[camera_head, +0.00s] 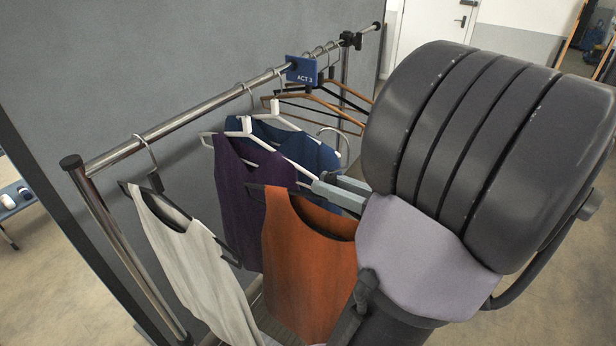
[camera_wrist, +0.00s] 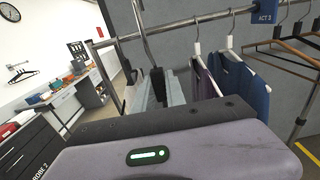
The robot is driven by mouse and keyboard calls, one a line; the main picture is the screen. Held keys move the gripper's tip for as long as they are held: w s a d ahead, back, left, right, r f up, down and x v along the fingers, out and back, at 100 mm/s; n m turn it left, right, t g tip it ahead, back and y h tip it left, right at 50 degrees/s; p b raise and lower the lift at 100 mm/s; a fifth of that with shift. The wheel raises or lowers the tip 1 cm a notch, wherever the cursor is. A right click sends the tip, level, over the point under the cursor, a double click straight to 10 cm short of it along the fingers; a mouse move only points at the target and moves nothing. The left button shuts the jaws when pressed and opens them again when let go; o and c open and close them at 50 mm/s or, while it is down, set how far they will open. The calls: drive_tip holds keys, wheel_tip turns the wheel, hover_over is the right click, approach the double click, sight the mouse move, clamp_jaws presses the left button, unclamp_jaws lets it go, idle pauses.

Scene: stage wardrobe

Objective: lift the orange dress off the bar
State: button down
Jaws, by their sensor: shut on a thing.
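The orange dress (camera_head: 310,268) hangs on a black hanger in front of the rail in the head view. My gripper (camera_head: 335,190) is shut on the neck of this hanger, just above the dress. The hanger's silver hook (camera_head: 338,132) rises above my gripper and appears clear of the bar (camera_head: 195,112), on the near side of it. In the wrist view, my grey fingertips (camera_wrist: 160,88) close around the black hanger neck (camera_wrist: 157,78), with the tall hook (camera_wrist: 140,22) above. My wrist hides the dress there, and my arm covers part of its right side in the head view.
A white top (camera_head: 190,255) hangs left of the dress, and purple (camera_head: 238,195) and blue (camera_head: 300,147) garments hang close behind it. Bare wooden hangers (camera_head: 335,103) hang beyond a blue "ACT 3" tag (camera_head: 302,71). A grey panel (camera_head: 130,55) stands behind the rail.

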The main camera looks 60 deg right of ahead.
drive_tip(key=s+a+p, duration=0.2)
drive_tip(key=s+p, duration=1.3)
drive_tip(key=s, duration=0.9)
drive_tip(key=shift+s+a, duration=0.35)
drive_tip(key=shift+s, duration=0.05)
